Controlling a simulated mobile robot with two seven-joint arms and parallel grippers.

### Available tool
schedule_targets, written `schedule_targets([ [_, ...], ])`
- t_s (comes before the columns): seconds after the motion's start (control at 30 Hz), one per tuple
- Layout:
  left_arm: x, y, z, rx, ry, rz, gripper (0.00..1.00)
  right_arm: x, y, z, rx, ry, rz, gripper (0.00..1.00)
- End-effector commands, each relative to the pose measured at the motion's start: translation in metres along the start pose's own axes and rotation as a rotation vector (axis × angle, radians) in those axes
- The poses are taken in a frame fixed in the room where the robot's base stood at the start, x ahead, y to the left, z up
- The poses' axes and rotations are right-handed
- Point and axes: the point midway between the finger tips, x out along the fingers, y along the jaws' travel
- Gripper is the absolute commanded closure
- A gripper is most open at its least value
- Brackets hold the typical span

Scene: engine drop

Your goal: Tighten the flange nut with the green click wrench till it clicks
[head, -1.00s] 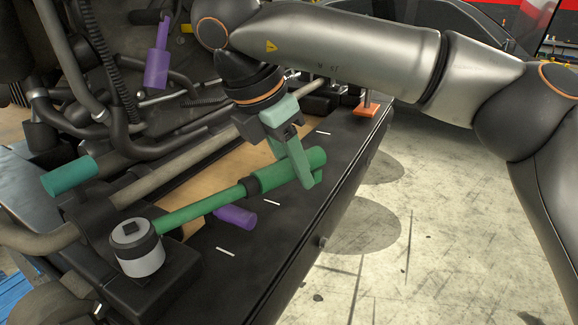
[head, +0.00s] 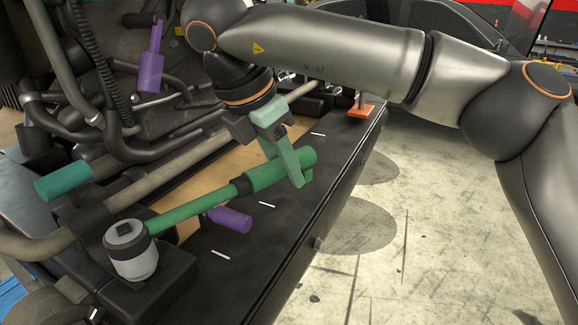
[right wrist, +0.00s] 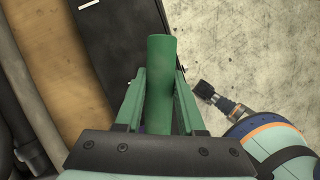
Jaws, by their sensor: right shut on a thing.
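The green click wrench (head: 195,209) lies across the black beam, its grey cylindrical head (head: 131,252) at the lower left in the head view. The head sits over a dark block beside the pipe clamp. The flange nut is not visible; I cannot tell how the head sits on it. My right gripper (head: 287,168) has green fingers shut on the wrench's thick handle near its free end. In the right wrist view the handle (right wrist: 159,75) stands between the two fingers. My left gripper is not in view.
A purple handle (head: 230,219) lies under the wrench shaft, and another (head: 151,70) hangs among the hoses. A teal cylinder (head: 63,183) is at the left. An orange block (head: 361,111) sits at the beam's far end. Open floor (head: 400,240) is to the right.

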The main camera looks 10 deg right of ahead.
Motion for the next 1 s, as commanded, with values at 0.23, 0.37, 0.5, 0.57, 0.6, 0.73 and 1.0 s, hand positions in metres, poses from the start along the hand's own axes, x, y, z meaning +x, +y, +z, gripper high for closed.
schedule_targets([
  [0.23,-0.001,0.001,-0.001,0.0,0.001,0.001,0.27,-0.001,0.006,0.0,-0.026,0.002,0.012,1.0],
  [0.37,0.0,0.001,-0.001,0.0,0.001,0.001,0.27,-0.001,0.007,0.0,-0.028,0.002,0.013,1.0],
  [0.5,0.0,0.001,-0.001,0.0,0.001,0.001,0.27,-0.001,0.007,0.0,-0.028,0.002,0.013,1.0],
  [0.57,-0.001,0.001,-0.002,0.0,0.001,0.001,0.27,-0.001,0.006,0.0,-0.028,0.002,0.013,1.0],
  [0.6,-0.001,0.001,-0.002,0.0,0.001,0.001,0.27,-0.002,0.006,0.0,-0.028,0.002,0.013,1.0],
  [0.73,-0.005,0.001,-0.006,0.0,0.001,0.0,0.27,-0.009,0.006,0.003,-0.027,0.001,0.013,1.0],
  [1.0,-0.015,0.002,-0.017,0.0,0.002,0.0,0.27,-0.027,0.006,0.011,-0.027,0.001,0.013,1.0],
])
